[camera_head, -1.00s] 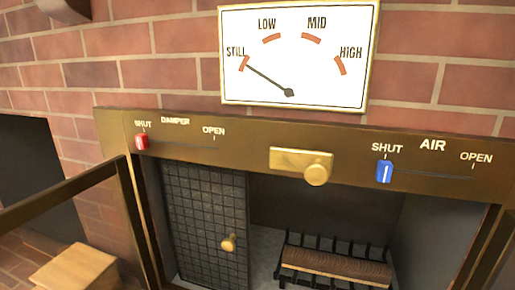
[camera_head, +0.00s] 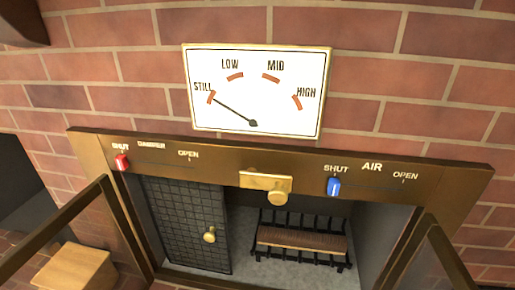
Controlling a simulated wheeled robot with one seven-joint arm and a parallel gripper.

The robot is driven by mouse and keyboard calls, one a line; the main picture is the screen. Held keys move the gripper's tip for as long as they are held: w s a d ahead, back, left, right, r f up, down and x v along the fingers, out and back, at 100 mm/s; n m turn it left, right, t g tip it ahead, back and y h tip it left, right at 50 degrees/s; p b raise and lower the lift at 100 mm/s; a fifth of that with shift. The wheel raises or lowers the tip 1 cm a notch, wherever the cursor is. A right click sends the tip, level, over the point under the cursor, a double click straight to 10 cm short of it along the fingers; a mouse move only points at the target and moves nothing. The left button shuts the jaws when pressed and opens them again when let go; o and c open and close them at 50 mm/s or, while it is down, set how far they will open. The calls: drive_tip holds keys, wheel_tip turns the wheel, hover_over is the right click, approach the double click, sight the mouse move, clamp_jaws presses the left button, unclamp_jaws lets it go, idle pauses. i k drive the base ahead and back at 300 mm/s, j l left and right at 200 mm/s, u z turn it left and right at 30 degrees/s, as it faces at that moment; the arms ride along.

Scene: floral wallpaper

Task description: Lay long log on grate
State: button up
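A brown log (camera_head: 303,239) lies lengthwise across the black grate (camera_head: 278,252) inside the fireplace opening, between the grate's upright bars. The log's front face is lighter than its ribbed top. The grate stands on the grey firebox floor (camera_head: 240,271). My gripper is not in view, so whether it holds anything does not show.
A dark mesh screen (camera_head: 185,225) with a brass knob covers the opening's left part. Glass-framed doors (camera_head: 65,225) stand open on both sides. The red damper slider (camera_head: 121,162) and blue air slider (camera_head: 333,187) both sit at SHUT. The gauge (camera_head: 257,90) needle points to STILL. A wooden block (camera_head: 75,270) lies lower left.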

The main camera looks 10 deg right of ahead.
sight(330, 244)
drive_tip(key=i+j, duration=0.55)
drive_tip(key=i+j+z, duration=0.1)
drive_tip(key=j, duration=0.25)
drive_tip(key=i+j+z, duration=0.1)
drive_tip(key=j, duration=0.3)
drive_tip(key=i, duration=0.1)
